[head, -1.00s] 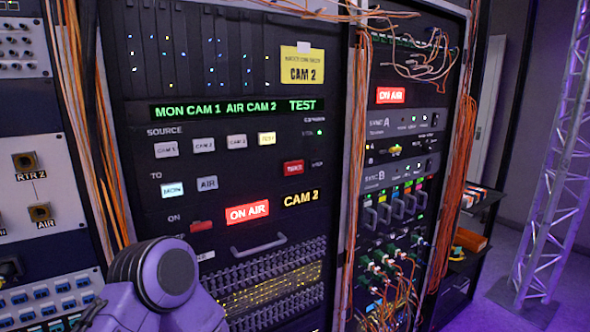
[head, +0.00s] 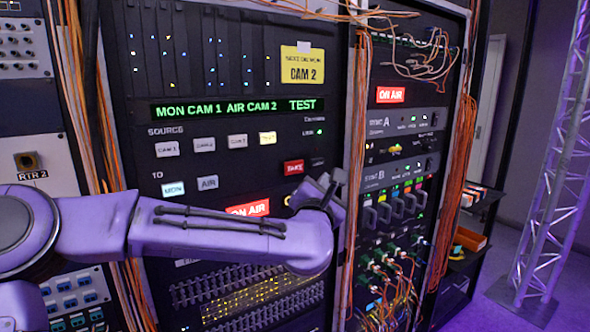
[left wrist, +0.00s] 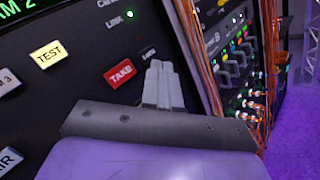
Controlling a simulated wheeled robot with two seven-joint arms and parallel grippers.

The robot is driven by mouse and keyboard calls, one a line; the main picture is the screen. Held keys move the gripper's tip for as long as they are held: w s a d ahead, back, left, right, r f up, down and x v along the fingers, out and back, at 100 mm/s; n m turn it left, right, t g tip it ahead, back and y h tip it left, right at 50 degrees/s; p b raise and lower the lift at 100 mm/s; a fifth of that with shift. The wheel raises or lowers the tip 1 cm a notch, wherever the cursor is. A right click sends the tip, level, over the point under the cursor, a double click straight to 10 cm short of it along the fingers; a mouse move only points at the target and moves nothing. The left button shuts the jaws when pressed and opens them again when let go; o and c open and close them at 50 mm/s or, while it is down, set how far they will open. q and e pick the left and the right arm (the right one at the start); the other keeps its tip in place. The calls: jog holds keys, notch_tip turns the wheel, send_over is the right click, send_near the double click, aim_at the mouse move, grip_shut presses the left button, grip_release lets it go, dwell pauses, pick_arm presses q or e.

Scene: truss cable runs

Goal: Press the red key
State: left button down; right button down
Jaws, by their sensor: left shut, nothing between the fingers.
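The red key marked TAKE (head: 293,167) is on the black rack panel in the head view, right of the row of source keys. It also shows in the left wrist view (left wrist: 122,73), unobstructed. My left gripper (head: 331,183) is shut and empty, just right of and slightly below the red key in the head view. In the left wrist view its closed fingers (left wrist: 160,72) point at the panel, right of the red key and near a small dark key. I cannot tell whether the tips touch the panel.
A lit red ON AIR sign (head: 248,209) is partly hidden behind my left arm. A lit TEST key (left wrist: 48,53) sits left of the red key. Orange cables (head: 355,170) hang down the rack post right of the gripper. A metal truss (head: 555,170) stands far right.

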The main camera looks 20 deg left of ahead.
aim_at(301, 165)
pick_arm(q)
jog(key=w+a, duration=0.1)
jog(key=a, duration=0.1)
jog(key=w+a+p, duration=0.1)
jog(key=w+a, duration=0.3)
jog(key=a, duration=0.1)
jog(key=shift+w+f, duration=0.1)
jog(key=shift+w, duration=0.15)
dwell(2.1)
jog(key=shift+w+a, duration=0.25)
jog(key=shift+a, duration=0.05)
jog(key=shift+w+a, duration=0.3)
jog(key=shift+a, duration=0.05)
dwell(0.8)
dwell(0.3)
jog(key=shift+s+d+b, duration=0.4)
jog(key=shift+s+d, duration=0.15)
jog(key=shift+d, duration=0.1)
